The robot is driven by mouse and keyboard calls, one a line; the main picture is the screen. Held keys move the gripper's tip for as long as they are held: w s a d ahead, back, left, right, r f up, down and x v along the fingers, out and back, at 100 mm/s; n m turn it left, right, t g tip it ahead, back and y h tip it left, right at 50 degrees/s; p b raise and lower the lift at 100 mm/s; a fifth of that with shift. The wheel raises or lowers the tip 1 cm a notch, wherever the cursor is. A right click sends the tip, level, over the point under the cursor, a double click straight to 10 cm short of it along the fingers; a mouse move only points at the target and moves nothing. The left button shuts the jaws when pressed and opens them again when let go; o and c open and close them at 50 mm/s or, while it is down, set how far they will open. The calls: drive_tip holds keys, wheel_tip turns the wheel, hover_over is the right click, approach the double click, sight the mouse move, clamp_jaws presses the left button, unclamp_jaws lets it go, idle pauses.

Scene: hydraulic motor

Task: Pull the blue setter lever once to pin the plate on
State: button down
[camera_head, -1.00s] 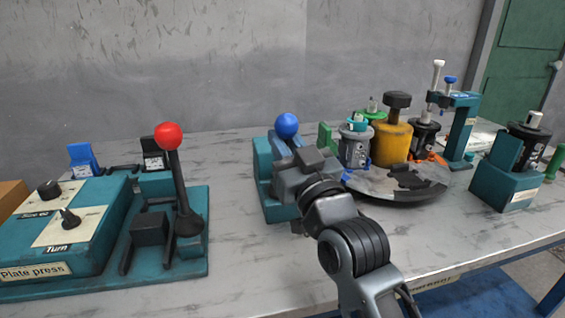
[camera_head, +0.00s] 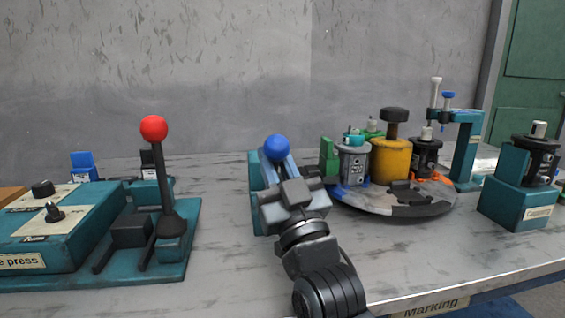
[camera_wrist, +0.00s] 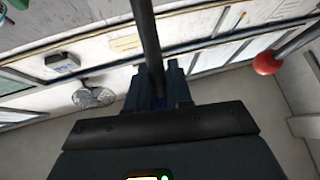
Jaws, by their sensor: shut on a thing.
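The blue setter lever has a blue ball (camera_head: 277,148) on top and stands at a teal station (camera_head: 256,170) in the middle of the table. My gripper (camera_head: 285,182) is shut on the lever just below the ball, and its jaws hide part of the lever and station. In the wrist view a dark bar (camera_wrist: 148,45) runs up from between the jaws (camera_wrist: 158,90). A round turntable (camera_head: 375,203) is right of the lever, carrying a grey motor body (camera_head: 353,163). I cannot tell which part is the plate or whether it is pinned.
The plate press with its red-ball lever (camera_head: 154,130) stands on the left. A yellow cylinder (camera_head: 390,160), a teal clamp post (camera_head: 467,150) and a teal holder (camera_head: 517,200) are on the right. Bare table lies between press and setter.

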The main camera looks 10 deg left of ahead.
idle(0.3)
drive_tip(key=c, duration=1.2)
unclamp_jaws()
drive_tip(key=shift+s+d+f, duration=0.3)
drive_tip(key=shift+s+f, duration=0.05)
drive_tip(key=s+d+b, duration=0.4)
drive_tip(key=s+d, duration=0.2)
drive_tip(key=s, duration=0.4)
drive_tip(key=shift+s+d, duration=0.15)
